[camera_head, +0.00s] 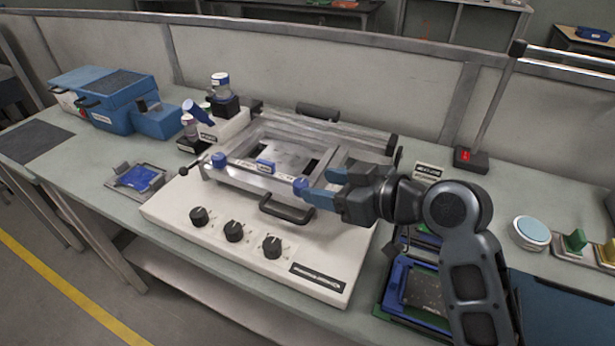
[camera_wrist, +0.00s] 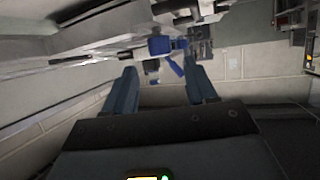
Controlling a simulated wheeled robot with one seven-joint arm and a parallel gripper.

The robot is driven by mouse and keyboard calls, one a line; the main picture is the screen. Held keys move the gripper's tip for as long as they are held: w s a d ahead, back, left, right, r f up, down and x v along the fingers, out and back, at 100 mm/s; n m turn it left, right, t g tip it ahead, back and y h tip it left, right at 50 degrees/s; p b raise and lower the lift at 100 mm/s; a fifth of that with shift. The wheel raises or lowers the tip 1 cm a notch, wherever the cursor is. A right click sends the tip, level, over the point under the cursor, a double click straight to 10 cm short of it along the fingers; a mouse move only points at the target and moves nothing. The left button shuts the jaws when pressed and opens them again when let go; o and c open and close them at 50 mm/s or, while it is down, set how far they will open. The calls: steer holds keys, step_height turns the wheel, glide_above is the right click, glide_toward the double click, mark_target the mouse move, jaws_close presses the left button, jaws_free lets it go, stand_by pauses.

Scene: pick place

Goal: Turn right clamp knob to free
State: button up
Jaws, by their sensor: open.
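The machine (camera_head: 180,225) is a white base with a metal frame (camera_head: 240,180) on top. A blue right clamp knob (camera_head: 300,187) sits at the frame's front right corner. A similar blue left knob (camera_head: 219,159) sits at the front left. My gripper (camera_head: 314,189) has blue fingers and reaches in from the right, its tips beside the right knob. In the wrist view my gripper (camera_wrist: 160,85) has its fingers apart, with a blue knob (camera_wrist: 159,46) beyond the tips and nothing held. Whether a finger touches the knob I cannot tell.
Several black dials (camera_head: 233,231) line the base's front, below a black handle (camera_head: 286,210). A blue-framed tray (camera_head: 410,290) lies right of the machine. A small blue fixture (camera_head: 138,178) stands left. A blue box (camera_head: 105,98) is at the back left.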

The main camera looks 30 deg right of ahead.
mark_target(300, 182)
steer(key=x, duration=0.6)
steer(key=shift+w+a+f+p, duration=0.15)
steer(key=shift+w+p, duration=0.15)
steer(key=shift+p, duration=0.05)
steer(key=shift+c, duration=0.2)
steer(key=c, duration=0.9)
